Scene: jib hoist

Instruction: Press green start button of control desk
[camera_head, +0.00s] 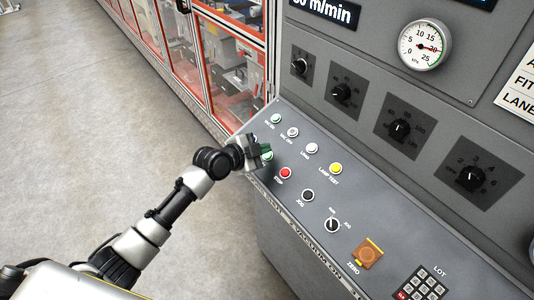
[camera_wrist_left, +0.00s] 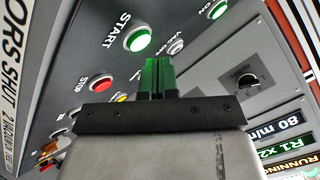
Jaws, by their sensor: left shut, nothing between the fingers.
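The control desk (camera_head: 330,265) has a sloped grey panel of buttons. The green START button (camera_wrist_left: 139,40) shows with its label in the left wrist view, just beyond my fingertips. In the head view the START button (camera_head: 268,156) is mostly hidden behind my left gripper (camera_head: 265,149). My left gripper's green fingers (camera_wrist_left: 158,68) are together, empty, and point at the panel close to this button. I cannot tell whether they touch it. My right gripper is not in view.
The red STOP button (camera_head: 285,173) is next to START, with a black JOG button (camera_head: 308,195) beyond. Above are another green button (camera_head: 275,118), white buttons (camera_head: 292,132) and a yellow LAMP TEST button (camera_head: 335,168). Dials stand on the upright panel. The floor at left is clear.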

